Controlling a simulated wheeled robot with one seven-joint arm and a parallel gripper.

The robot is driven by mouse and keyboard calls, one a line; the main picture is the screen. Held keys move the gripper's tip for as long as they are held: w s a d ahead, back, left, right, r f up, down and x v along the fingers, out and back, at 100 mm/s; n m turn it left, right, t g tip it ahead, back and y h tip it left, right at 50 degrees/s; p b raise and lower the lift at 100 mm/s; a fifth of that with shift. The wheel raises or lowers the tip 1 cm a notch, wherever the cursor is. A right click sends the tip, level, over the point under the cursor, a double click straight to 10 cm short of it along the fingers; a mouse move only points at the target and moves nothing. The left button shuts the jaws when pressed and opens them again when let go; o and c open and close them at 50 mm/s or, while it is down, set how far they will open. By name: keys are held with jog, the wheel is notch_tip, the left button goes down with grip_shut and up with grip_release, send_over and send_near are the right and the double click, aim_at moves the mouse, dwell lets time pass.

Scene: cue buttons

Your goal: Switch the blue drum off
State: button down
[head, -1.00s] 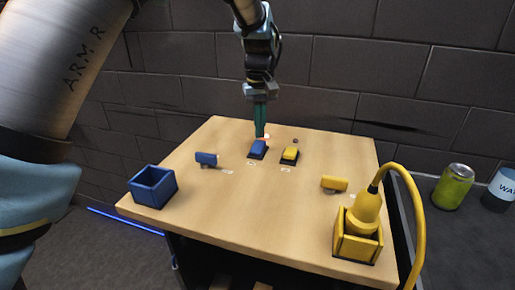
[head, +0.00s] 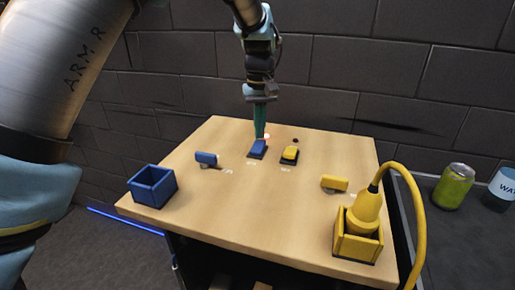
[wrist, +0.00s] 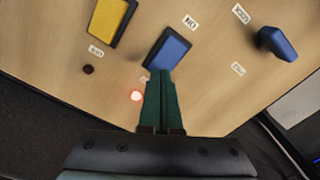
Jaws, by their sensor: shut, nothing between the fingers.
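My gripper (head: 260,138) is shut and empty, pointing down at the far end of a blue rocker switch (head: 257,149) on the wooden table. In the wrist view its green fingertips (wrist: 163,76) meet or overlap the near end of the blue rocker (wrist: 167,49); I cannot tell whether they press it. A small red lamp (wrist: 136,96) beside the fingers glows; it also shows in the head view (head: 267,136). A blue knob (head: 206,158) sits left of the rocker and shows in the wrist view (wrist: 276,43). Nothing is clearly recognisable as a drum.
A yellow rocker (head: 290,153) sits just right of the blue one, with a dark lamp (head: 295,141) behind it. A yellow knob (head: 334,183), an open blue box (head: 171,190) and a yellow box (head: 345,247) holding a yellow corded object stand nearer the front. The table's middle front is clear.

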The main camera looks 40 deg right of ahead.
aim_at(259, 141)
jog(key=shift+f+b, duration=0.35)
jog(key=shift+f, duration=0.5)
dwell(0.3)
jog(key=shift+r+p, duration=2.95)
jog(key=shift+r, duration=0.7)
jog(key=shift+w+f, duration=0.1)
jog(key=w+a+n+b, duration=0.1)
jog(key=w+a, duration=0.5)
jog(key=a, duration=0.6)
jog(key=w+a+n, duration=0.1)
jog(key=w+a, duration=0.4)
jog(key=a, duration=0.7)
jog(key=s+a+f+n, duration=0.1)
jog(key=s+a, duration=0.2)
jog(key=a, duration=0.9)
jog(key=s+a+f+n+t+b, duration=0.1)
jog(key=s+a, duration=0.3)
jog(key=a, duration=0.9)
jog(key=shift+s+f+t, duration=0.15)
jog(key=shift+f+t, duration=0.15)
jog(key=shift+f, duration=0.4)
